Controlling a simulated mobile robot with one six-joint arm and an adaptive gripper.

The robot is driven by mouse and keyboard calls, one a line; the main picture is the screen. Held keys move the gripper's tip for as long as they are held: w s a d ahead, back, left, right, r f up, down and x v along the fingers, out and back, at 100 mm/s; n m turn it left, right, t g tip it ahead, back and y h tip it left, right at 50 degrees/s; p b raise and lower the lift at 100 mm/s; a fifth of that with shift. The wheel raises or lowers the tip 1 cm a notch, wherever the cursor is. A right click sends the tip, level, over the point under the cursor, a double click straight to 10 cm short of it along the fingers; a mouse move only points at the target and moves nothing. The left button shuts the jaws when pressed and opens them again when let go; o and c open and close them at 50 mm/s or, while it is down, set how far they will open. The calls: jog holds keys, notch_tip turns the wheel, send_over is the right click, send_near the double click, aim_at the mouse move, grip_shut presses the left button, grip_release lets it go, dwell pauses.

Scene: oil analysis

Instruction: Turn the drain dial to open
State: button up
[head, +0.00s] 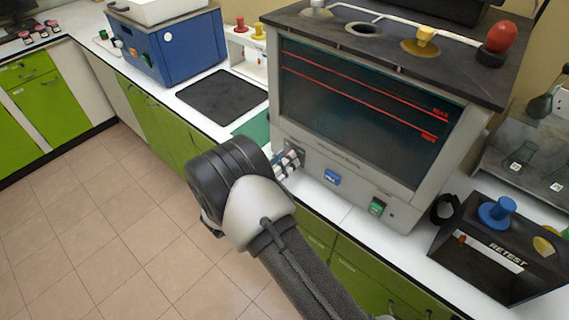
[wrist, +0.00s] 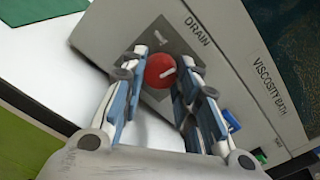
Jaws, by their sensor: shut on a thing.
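The drain dial (wrist: 161,71) is a round red knob with a white pointer mark, on a grey plate at the lower left corner of the viscosity bath's front. The word DRAIN is printed beside it. In the wrist view the pointer lies across the picture, tilted slightly upward to the right. My gripper (wrist: 160,80) has a finger on each side of the knob and is shut on it. In the head view my gripper (head: 291,160) reaches the bath's lower left corner, and the dial is hidden behind it. The viscosity bath (head: 340,171) is a large grey unit with a dark window.
A blue switch (head: 332,177) and a green switch (head: 377,206) sit right of the dial. A black RETEST box (head: 490,262) stands at the right. A dark mat (head: 222,97) and a blue machine (head: 180,48) are at the left. The floor (head: 110,220) is clear.

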jog(key=m+b, duration=0.2)
jog(key=m, duration=0.4)
jog(key=shift+m, duration=0.4)
dwell(0.3)
jog(key=o, duration=1.1)
jog(key=v, duration=1.2)
